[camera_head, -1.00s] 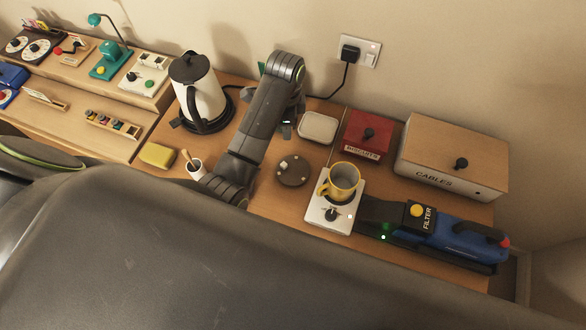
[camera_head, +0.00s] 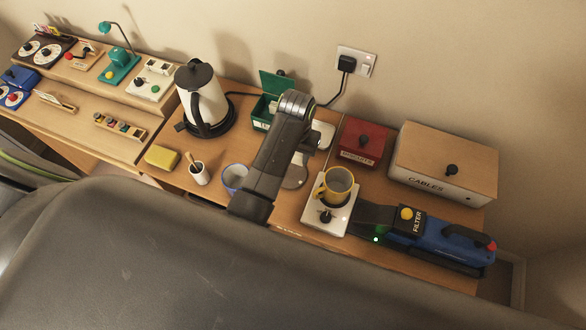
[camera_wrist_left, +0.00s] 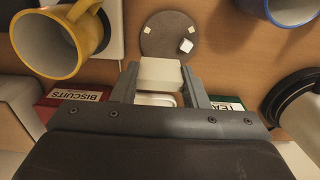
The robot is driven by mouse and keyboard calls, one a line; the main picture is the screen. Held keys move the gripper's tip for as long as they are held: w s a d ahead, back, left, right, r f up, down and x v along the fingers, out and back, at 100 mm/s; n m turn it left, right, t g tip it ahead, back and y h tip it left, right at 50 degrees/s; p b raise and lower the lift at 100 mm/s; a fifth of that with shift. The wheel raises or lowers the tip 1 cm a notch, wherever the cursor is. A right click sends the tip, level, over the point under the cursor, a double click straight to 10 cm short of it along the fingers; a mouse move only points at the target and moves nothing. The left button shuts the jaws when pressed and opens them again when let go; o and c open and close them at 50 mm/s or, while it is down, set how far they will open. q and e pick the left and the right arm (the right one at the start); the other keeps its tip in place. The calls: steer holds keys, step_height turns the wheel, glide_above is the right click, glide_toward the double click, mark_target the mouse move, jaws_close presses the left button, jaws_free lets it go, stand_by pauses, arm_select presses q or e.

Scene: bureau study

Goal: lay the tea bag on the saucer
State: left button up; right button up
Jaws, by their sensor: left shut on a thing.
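My left gripper (camera_wrist_left: 159,82) is shut on the tea bag (camera_wrist_left: 160,72), a small pale block between its fingers in the left wrist view. A white, shallow dish with rounded corners, which looks like the saucer (camera_head: 324,133), lies behind the gripper, partly hidden by the arm. It also shows in the left wrist view (camera_wrist_left: 156,100), beyond the tea bag and apart from it. My right gripper is not in view.
A round grey disc with white patches (camera_wrist_left: 170,38) lies by the gripper. A yellow mug (camera_head: 339,182) stands on a white device to the right, a blue mug (camera_head: 233,176) to the left. The red biscuits box (camera_head: 363,142) and open green tea box (camera_head: 262,112) flank the dish.

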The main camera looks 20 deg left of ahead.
arm_select(q)
step_height(320, 180, down, 7)
steer(key=shift+f+p, duration=0.1)
steer(key=shift+p, duration=0.25)
steer(key=shift+f, duration=0.35)
steer(key=shift+f, duration=0.15)
steer(key=o, duration=0.9)
step_height(320, 180, up, 12)
steer(key=shift+r+b, duration=0.2)
steer(key=shift+b, duration=0.25)
